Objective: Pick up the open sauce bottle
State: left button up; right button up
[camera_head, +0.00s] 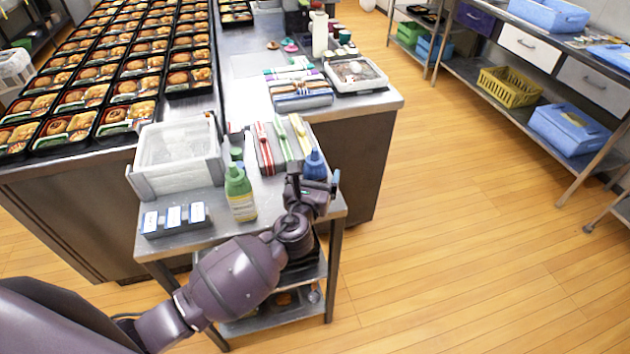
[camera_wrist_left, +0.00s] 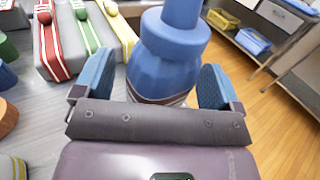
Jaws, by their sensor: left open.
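A bottle with a blue top (camera_head: 314,162) stands at the right edge of the small steel cart (camera_head: 215,222). In the left wrist view this blue-topped bottle (camera_wrist_left: 168,58) is large, between the two blue finger pads. My left gripper (camera_head: 314,178) is open around it, one finger on each side. The right finger looks close to it, but I cannot tell if either touches. The bottle's lower part is hidden by the gripper. A green-topped bottle with yellowish contents (camera_head: 239,192) stands upright to the left. I cannot tell which bottle is open. My right gripper is out of view.
A clear white-framed bin (camera_head: 178,157) and a dark box with white-blue labels (camera_head: 173,220) are on the cart. Boxes with red, green and yellow stripes (camera_wrist_left: 82,38) lie behind the gripper. Long counters with bento trays (camera_head: 100,75) stand beyond. Floor is free on the right.

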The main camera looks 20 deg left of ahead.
aim_at(315, 148)
pick_arm(q)
jog(key=shift+c, duration=0.3)
jog(key=c, duration=0.7)
jog(key=shift+r, duration=0.4)
notch_tip(315, 148, up, 9)
jog(key=p, duration=0.3)
jog(key=shift+r+p, duration=0.1)
jog(key=shift+p, duration=0.2)
notch_tip(315, 148, up, 10)
jog(key=shift+r+p, duration=0.1)
jog(key=shift+p, duration=0.85)
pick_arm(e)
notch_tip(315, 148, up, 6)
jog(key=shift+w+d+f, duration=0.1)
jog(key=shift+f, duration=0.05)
pick_arm(q)
jog(key=shift+o, duration=0.5)
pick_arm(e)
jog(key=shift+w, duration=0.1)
